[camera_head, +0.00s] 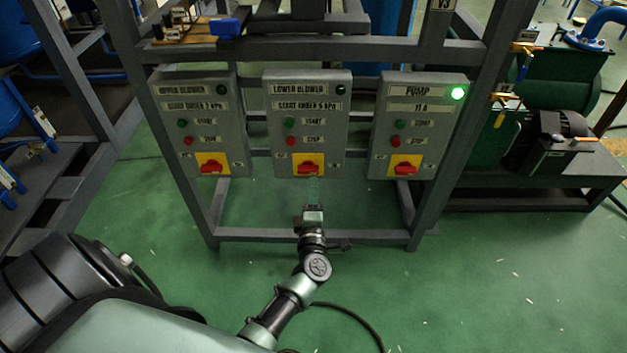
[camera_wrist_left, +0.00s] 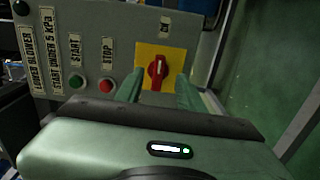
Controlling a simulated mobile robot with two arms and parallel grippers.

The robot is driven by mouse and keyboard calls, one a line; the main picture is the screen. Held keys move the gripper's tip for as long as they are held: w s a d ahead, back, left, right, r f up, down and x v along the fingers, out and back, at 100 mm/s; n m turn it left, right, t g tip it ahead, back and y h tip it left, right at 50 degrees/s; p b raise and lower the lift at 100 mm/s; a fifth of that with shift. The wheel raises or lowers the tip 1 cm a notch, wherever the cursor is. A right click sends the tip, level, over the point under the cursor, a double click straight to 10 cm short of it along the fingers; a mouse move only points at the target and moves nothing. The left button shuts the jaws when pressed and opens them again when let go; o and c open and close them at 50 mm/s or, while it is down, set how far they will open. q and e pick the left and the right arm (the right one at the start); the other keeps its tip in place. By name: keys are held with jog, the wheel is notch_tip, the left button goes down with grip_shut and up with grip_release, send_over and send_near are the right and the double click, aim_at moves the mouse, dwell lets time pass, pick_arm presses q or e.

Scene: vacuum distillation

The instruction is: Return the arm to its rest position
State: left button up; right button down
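My left arm comes in from the bottom of the head view. Its gripper (camera_head: 313,188) points at the lower blower box (camera_head: 310,150), just below its red rotary switch (camera_head: 308,168) in the picture. In the left wrist view the two green fingers (camera_wrist_left: 158,92) stand apart. The red switch (camera_wrist_left: 157,72) on its yellow plate shows between them, with nothing gripped. The switch handle lies across the panel, roughly level. I cannot tell exactly how far the fingertips are from it. My right gripper is out of view.
The upper blower box (camera_head: 203,125) is to the left and the pump box (camera_head: 415,125), with a lit green lamp (camera_head: 457,93), to the right. The lower blower lamp (camera_head: 341,88) is dark. A grey frame (camera_head: 270,236) carries the boxes. Green floor (camera_head: 480,280) is open in front.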

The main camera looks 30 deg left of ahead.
pick_arm(q)
jog(key=shift+v, duration=0.95)
